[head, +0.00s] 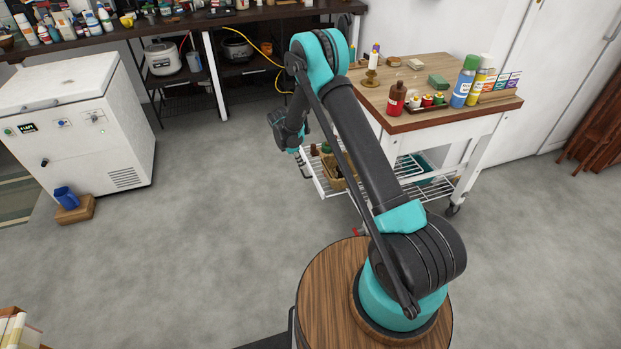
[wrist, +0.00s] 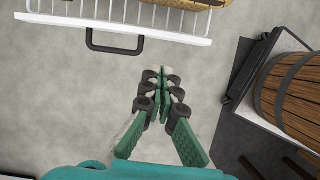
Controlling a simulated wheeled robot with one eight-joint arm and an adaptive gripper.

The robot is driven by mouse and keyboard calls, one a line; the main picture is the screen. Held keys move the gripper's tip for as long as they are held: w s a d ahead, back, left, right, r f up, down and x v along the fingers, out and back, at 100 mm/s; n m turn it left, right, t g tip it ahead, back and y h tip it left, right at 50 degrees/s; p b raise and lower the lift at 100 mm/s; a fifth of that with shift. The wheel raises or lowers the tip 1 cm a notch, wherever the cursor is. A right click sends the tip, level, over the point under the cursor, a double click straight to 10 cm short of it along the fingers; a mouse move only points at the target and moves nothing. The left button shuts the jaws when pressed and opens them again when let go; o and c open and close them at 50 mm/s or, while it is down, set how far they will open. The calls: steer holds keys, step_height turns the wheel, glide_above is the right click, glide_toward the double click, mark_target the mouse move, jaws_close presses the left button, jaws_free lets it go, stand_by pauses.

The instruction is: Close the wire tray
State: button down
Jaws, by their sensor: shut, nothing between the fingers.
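The wire tray (head: 318,185) is a white wire shelf under the wooden-topped trolley. It sticks out to the left of the trolley, pulled open. In the wrist view, its white front bar (wrist: 180,34) and dark handle (wrist: 115,42) run along the top. My gripper (wrist: 163,72) is shut and empty, its green fingertips together. It is in front of the tray's front bar, apart from it in the picture, and to the right of the handle. In the head view, the wrist hangs at the tray's outer left end, and my arm hides part of the tray and trolley.
A woven basket (head: 334,167) sits in the tray. Bottles, spray cans (head: 464,82) and a candle (head: 373,60) stand on the trolley top (head: 440,62). The grey floor between is clear.

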mark_target(311, 177)
steer(key=shift+n+t+h, duration=0.3)
steer(key=shift+h, duration=0.1)
steer(key=shift+x, duration=5.2)
steer(key=shift+s+d, duration=0.1)
steer(key=shift+d, duration=0.15)
steer(key=w+d, duration=0.2)
steer(key=d, duration=0.4)
steer(key=w+d, duration=0.2)
steer(key=d, duration=0.4)
steer(key=w+d, duration=0.2)
steer(key=d, duration=0.4)
